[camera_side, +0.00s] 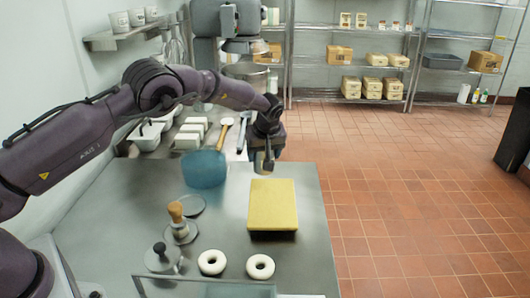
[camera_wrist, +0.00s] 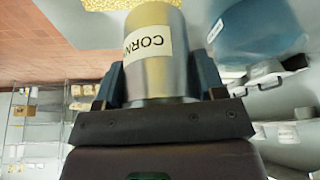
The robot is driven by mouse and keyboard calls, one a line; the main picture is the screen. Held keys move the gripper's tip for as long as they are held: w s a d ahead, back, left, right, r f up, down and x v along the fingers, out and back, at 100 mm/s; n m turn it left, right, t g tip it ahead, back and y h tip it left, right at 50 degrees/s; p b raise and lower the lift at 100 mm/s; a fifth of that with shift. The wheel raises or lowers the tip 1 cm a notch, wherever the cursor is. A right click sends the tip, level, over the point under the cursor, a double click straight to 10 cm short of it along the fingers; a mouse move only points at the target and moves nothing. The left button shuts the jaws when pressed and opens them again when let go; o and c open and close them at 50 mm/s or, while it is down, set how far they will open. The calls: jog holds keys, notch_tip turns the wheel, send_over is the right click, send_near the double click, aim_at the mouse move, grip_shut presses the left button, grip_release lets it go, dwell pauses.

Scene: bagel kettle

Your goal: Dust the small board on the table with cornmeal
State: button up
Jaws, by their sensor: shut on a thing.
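The small board (camera_side: 272,205) lies flat on the steel table, its top yellow. In the wrist view a speckled yellow patch of it (camera_wrist: 112,4) shows at the top edge. A metal shaker (camera_wrist: 150,75) with a label reading "CORN", the rest cut off, is between the fingers of my gripper (camera_wrist: 158,88). In the side view my gripper (camera_side: 265,150) holds the shaker (camera_side: 264,163) above the table, just beyond the board's far edge. My gripper is shut on the shaker. The shaker's far end is hidden from the wrist view.
A blue bowl (camera_side: 204,169) stands left of my gripper. Two white rings (camera_side: 212,262) (camera_side: 260,266) lie in front. White containers (camera_side: 187,138) stand behind.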

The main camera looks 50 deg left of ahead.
jog(key=s+d, duration=0.9)
jog(key=shift+d, duration=0.3)
dwell(0.4)
notch_tip(320, 180, up, 11)
dwell(0.8)
dwell(0.5)
